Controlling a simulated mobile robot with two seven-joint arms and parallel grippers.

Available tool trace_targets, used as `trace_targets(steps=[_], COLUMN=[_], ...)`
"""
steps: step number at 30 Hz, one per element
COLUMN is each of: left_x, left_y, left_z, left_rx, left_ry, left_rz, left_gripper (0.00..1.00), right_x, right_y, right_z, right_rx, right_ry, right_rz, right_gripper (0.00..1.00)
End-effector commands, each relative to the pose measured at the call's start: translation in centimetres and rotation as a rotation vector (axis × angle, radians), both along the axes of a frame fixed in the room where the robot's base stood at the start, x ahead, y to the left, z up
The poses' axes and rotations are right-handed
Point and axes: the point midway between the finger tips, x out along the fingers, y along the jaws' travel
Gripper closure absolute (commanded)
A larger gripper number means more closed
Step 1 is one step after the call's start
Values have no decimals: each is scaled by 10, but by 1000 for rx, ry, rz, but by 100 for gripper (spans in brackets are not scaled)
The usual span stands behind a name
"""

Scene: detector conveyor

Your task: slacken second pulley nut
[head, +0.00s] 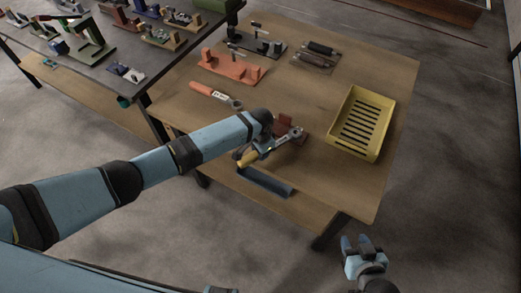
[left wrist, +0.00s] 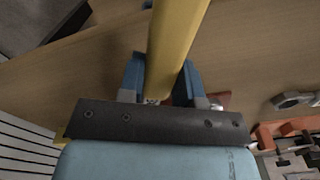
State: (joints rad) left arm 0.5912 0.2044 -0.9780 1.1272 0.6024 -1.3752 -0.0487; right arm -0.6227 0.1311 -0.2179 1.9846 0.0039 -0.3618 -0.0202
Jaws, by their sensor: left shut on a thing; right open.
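My left gripper (head: 262,150) is over the wooden table, largely covered by its own wrist in the head view. In the left wrist view its blue fingers (left wrist: 163,85) are shut around a yellow handle (left wrist: 176,35). The yellow handle end (head: 247,159) also shows in the head view, and a grey wrench head (head: 296,132) shows on the other side of the gripper. That head is at a dark red fixture (head: 284,120); I cannot tell whether it is around a nut. No pulley nut can be made out. My right gripper (head: 357,246) is open and empty, off the table's front edge.
A yellow slotted basket (head: 378,101) stands at the table's right. A red-handled wrench (head: 201,90), an orange fixture (head: 232,68) and dark parts (head: 256,43) lie farther back. A dark blue strip-like tray (head: 265,182) is near the front edge. A grey table (head: 95,83) adjoins at left.

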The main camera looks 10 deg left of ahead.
Motion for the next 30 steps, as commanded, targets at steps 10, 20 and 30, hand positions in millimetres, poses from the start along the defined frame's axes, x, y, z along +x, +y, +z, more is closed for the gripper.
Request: trace_targets(steps=[10, 20, 30], left_x=[-6, -14, -15], left_y=[-8, -18, -19], left_z=[3, 2, 1], left_rx=[-1, 0, -1], left_ry=[1, 0, -1], left_rz=[58, 150, 158], left_gripper=[100, 100, 100], right_x=[0, 0, 0], right_y=[0, 0, 0], right_z=[13, 25, 24], right_rx=[0, 0, 0], right_ry=[0, -1, -1], right_rz=[0, 0, 0], right_gripper=[57, 57, 57])
